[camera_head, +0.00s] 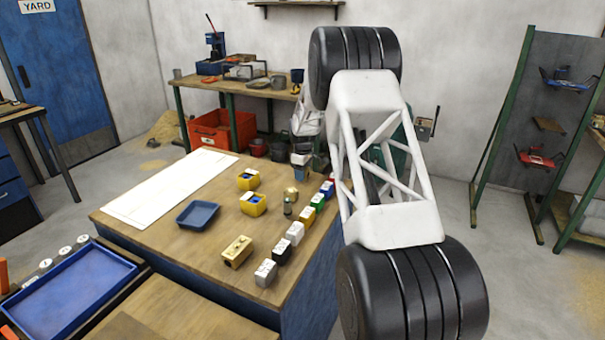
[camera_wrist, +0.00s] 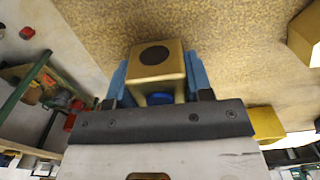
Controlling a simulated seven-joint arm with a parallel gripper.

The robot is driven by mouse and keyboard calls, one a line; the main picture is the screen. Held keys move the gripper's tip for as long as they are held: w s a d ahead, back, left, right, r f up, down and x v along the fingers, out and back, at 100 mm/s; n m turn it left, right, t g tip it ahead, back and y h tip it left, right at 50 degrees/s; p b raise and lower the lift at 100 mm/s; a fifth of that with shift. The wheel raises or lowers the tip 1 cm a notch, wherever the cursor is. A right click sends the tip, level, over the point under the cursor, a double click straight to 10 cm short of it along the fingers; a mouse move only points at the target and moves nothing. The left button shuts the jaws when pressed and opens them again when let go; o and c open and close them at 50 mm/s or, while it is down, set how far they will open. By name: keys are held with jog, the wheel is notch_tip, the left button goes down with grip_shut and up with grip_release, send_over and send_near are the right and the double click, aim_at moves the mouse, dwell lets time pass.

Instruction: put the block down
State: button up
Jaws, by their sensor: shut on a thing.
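My gripper (camera_wrist: 158,82) is shut on a brass-coloured block (camera_wrist: 163,58), held between its blue fingers. The block has a dark round hole in one face and a blue spot on a lower face. In the head view, my gripper (camera_head: 302,173) is over the far right part of the bench (camera_head: 175,243). A small brass block (camera_head: 291,193) shows just below the fingers there; I cannot tell whether it is the held one. Any gap to the bench is unclear.
A row of coloured blocks (camera_head: 295,233) runs along the bench's right edge. Two yellow boxes (camera_head: 253,206), a blue tray (camera_head: 198,215), a dark green cylinder (camera_head: 288,211) and a drilled brass block (camera_head: 237,252) stand on it. A white sheet (camera_head: 165,190) lies at the left. Bare wood shows between them.

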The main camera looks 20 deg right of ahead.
dwell(0.3)
jog(key=o, duration=1.3)
jog(key=shift+f, duration=0.1)
notch_tip(320, 180, up, 12)
jog(key=shift+r, duration=0.1)
dwell(0.5)
